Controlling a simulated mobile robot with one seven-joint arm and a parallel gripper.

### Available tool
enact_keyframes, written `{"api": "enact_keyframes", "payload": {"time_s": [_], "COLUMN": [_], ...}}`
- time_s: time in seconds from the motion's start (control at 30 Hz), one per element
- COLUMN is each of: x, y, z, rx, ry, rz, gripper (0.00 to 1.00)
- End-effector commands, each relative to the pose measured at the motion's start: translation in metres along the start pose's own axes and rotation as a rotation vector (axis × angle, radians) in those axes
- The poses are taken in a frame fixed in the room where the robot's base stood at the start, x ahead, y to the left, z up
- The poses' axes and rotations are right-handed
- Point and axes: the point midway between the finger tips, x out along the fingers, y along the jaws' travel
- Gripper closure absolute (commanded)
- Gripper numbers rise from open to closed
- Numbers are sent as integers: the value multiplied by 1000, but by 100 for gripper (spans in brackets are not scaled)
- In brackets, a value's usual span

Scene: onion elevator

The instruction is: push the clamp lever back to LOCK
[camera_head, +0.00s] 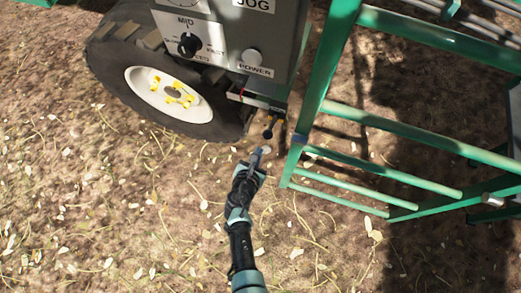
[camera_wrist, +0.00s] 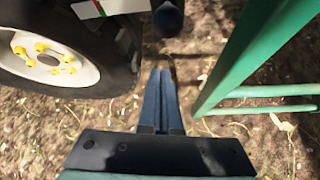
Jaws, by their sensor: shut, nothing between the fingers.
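The clamp lever shows as a dark rod with a round black knob (camera_head: 268,134), below the grey control box and left of the green frame. In the wrist view the black knob (camera_wrist: 168,20) is at the top, just beyond my fingertips and slightly right of them. My gripper (camera_head: 264,150) is shut and empty, just below the knob in the head view. Its fingers (camera_wrist: 161,70) lie together and point at the knob.
A black tyre with a white hub (camera_head: 168,94) stands close on the left. The green tubular frame (camera_head: 315,90) rises close on the right. The grey box with a knob and POWER button (camera_head: 253,56) is above. Bare ground with straw is open below.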

Motion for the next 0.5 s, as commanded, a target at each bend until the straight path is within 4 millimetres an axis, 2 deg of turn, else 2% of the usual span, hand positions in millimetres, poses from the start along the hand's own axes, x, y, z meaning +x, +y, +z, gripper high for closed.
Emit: {"api": "enact_keyframes", "payload": {"time_s": [0.03,0.2,0.33,0.5], "x": [-16,-52,-75,-91], "y": [2,4,5,5], "z": [11,21,28,32], "rx": [0,-2,-2,-3], "ry": [-1,4,5,5], "rz": [2,2,2,1], "gripper": [100,100,100,100]}}
